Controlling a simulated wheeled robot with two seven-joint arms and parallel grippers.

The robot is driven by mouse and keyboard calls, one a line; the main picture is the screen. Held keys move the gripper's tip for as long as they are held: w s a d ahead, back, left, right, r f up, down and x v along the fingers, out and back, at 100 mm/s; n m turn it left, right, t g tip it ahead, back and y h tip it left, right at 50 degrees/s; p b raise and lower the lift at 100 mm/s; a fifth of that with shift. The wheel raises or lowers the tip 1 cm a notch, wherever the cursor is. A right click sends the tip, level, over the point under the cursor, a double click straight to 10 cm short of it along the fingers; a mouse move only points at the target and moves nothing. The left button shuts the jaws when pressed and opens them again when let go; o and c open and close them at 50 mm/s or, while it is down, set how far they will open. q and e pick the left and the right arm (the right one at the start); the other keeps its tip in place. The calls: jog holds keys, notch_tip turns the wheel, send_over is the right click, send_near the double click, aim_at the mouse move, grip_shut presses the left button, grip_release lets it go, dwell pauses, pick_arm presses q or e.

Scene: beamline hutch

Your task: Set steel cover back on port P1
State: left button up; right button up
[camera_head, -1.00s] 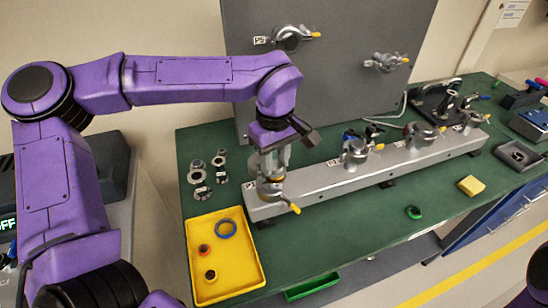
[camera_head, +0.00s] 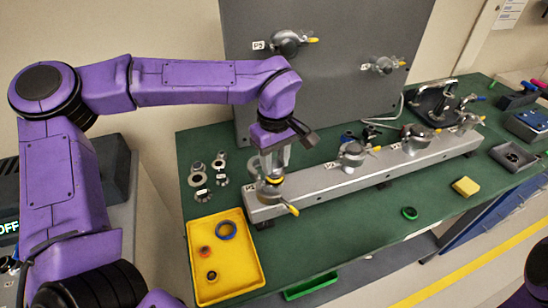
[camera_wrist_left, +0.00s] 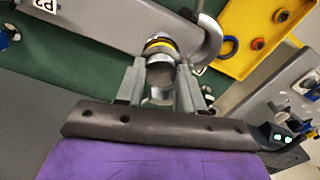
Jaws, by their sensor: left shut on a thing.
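My left gripper (camera_head: 272,172) points down over the port at the left end of the long steel manifold (camera_head: 325,184). It is shut on a steel cover, a shiny round piece (camera_wrist_left: 161,76) between the two fingers in the left wrist view. A yellow and black band (camera_wrist_left: 159,44) shows at the cover's far end, close to the port. The port's clamp has a yellow-tipped handle (camera_head: 292,209) sticking out at the front right. Gripper and clamp hide the contact, so I cannot tell whether the cover is seated. My right gripper is out of view.
A yellow tray (camera_head: 238,272) with a blue ring (camera_head: 226,230) and small rings lies in front. Several metal fittings (camera_head: 198,180) lie left of the manifold. A grey panel (camera_head: 345,75) stands behind. A green ring (camera_head: 409,213) and yellow block (camera_head: 466,187) lie right.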

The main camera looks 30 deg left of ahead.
pick_arm(q)
jog(key=shift+p, duration=0.35)
jog(key=shift+f, duration=0.55)
dwell(0.4)
jog(key=o, duration=1.2)
jog(key=shift+o, duration=0.2)
notch_tip(320, 180, up, 11)
jog(key=b, duration=0.1)
jog(key=shift+f, duration=0.2)
